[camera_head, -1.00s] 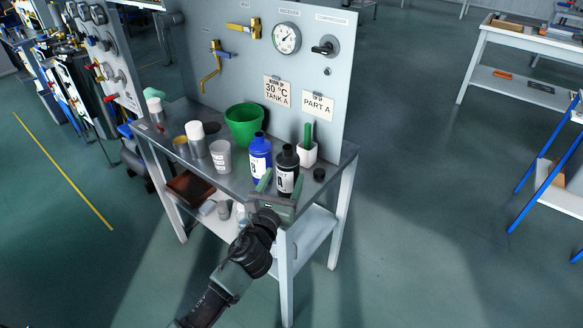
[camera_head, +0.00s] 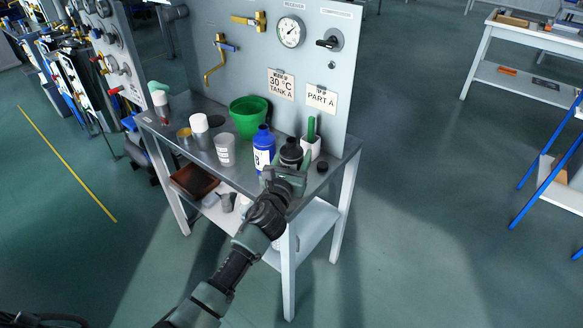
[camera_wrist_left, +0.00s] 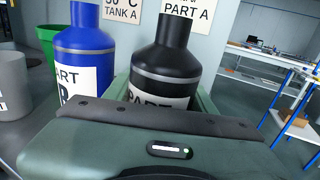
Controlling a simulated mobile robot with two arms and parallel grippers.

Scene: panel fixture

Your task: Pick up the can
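No plain can stands out; a black bottle labelled "PART A" (camera_head: 291,153) stands near the front right corner of the metal table. In the left wrist view the black bottle (camera_wrist_left: 166,72) is straight ahead, its lower part hidden by the gripper body. My left gripper (camera_head: 287,168) is at this bottle, with one green finger on each side of it; it looks open, and contact is unclear. A blue bottle (camera_head: 263,152) stands just left of it, and also shows in the left wrist view (camera_wrist_left: 84,62). My right gripper is not in view.
A green bucket (camera_head: 249,117), a grey cup (camera_head: 225,151) and white-capped containers (camera_head: 201,131) stand to the left on the table (camera_head: 332,172). A white pot (camera_head: 311,146) is close behind the bottle, and a small black cap (camera_head: 322,166) lies right. An upright panel (camera_head: 300,62) rises behind.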

